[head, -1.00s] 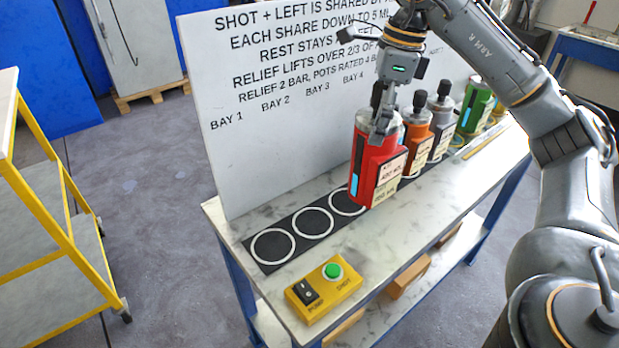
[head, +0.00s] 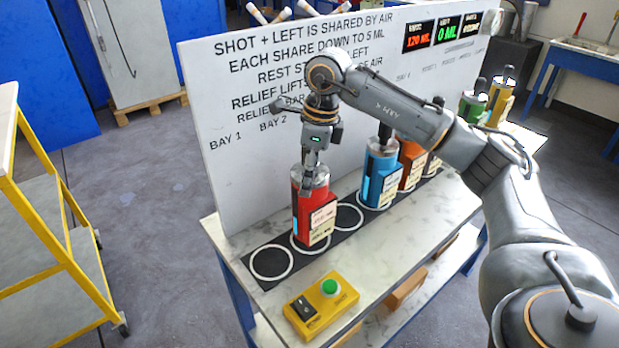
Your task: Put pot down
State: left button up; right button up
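The red pot (head: 311,208) is upright at the second white ring from the left (head: 294,243) on the black strip. The ring's edge shows around its base; I cannot tell whether the base touches the strip or hangs just above it. My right gripper (head: 311,182) points down from above and is shut on the top of the red pot, hiding part of it. My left gripper is not in view.
Empty rings lie to the left (head: 272,263) and right (head: 349,217) of the red pot. A blue pot (head: 380,175), an orange pot (head: 410,165) and others stand further right. A yellow switch box (head: 321,304) sits in front. The lettered board (head: 235,160) rises behind.

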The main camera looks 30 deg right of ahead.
notch_tip(320, 180, down, 2)
jog(key=shift+d+p, duration=0.1)
jog(key=shift+p, duration=0.25)
jog(key=shift+f, duration=0.2)
jog(key=o, duration=1.8)
jog(key=shift+s, duration=0.15)
jog(key=shift+r, duration=0.15)
